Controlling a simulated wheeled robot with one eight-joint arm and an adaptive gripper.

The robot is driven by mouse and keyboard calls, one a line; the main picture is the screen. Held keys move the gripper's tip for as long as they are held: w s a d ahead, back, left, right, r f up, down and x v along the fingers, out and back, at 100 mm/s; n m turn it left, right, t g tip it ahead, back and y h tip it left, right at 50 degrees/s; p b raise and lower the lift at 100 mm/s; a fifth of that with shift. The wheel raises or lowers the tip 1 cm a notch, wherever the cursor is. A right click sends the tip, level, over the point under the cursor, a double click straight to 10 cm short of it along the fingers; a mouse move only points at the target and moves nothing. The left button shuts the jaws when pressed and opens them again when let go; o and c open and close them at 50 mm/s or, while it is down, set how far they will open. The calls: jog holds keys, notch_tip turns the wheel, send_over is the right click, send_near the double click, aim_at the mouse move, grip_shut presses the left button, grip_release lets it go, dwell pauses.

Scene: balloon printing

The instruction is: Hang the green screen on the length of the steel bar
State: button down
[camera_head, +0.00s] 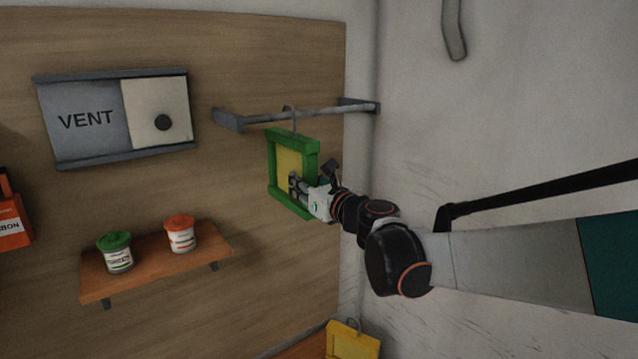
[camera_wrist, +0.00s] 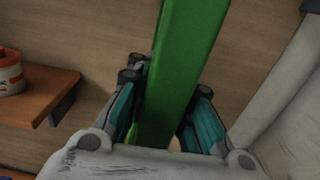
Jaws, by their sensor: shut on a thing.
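The green screen (camera_head: 309,147) is a green frame with a yellow panel and a thin hook at its top. It is upright at the steel bar (camera_head: 300,114), which is mounted on the wooden wall. The hook reaches up over the bar at about its middle; I cannot tell whether it bears on the bar. My gripper (camera_head: 296,186) is shut on the screen's frame at its lower right side. In the wrist view the green frame (camera_wrist: 181,75) runs between the two fingers of my gripper (camera_wrist: 168,112).
A vent panel (camera_head: 85,119) is on the wall at left. Below it a wooden shelf (camera_head: 150,275) holds a green-lidded jar (camera_head: 116,254) and an orange-lidded jar (camera_head: 181,235). A yellow screen (camera_head: 352,342) is at the bottom. A pale wall (camera_head: 520,120) stands close at right.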

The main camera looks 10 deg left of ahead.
jog(key=shift+a+f, duration=0.1)
jog(key=shift+f, duration=0.1)
jog(key=shift+d+r, duration=0.15)
jog(key=shift+d, duration=0.05)
jog(key=c, duration=1.3)
grip_release()
jog(key=shift+a, duration=0.1)
jog(key=shift+c, duration=0.2)
